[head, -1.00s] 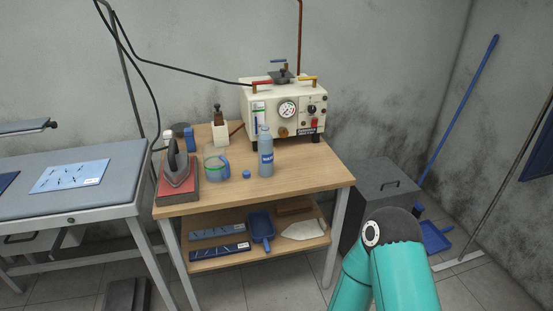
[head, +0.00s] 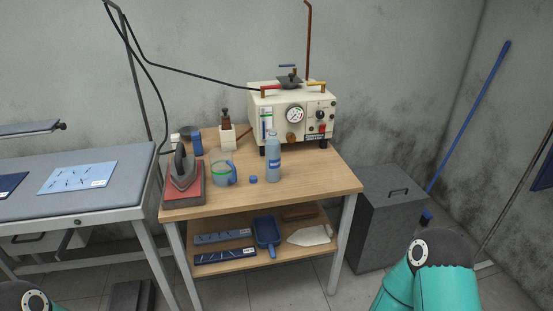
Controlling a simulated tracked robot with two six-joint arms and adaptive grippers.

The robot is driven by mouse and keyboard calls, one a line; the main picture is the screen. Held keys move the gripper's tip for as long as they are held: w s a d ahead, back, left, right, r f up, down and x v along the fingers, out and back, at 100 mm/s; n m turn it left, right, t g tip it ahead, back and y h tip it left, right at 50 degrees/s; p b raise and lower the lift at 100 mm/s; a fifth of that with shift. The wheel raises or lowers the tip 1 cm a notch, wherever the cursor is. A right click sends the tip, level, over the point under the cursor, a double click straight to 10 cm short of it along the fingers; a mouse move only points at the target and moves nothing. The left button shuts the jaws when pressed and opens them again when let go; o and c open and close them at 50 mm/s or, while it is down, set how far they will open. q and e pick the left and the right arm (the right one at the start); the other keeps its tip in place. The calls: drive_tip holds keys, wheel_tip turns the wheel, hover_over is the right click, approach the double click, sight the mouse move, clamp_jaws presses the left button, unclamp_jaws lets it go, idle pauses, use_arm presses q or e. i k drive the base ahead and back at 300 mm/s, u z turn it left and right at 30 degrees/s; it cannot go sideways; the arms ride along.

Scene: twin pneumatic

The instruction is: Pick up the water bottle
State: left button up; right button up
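A small blue cap (head: 253,179) lies on the table just left of the bottle. Part of my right arm shows at the bottom right, and a small part of my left arm shows at the bottom left corner. Neither gripper is in view, and nothing touches the bottle.
The machine (head: 291,113) stands behind the bottle. A measuring jug (head: 222,174) and an iron (head: 183,169) on a red pad stand to the left. The table's front right is clear. A grey bin (head: 385,215) stands right of the table, and a padded ironing table (head: 120,165) stands left.

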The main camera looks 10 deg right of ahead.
sight(272, 145)
drive_tip(key=z, duration=0.05)
drive_tip(key=i, duration=0.9)
drive_tip(key=u, duration=0.05)
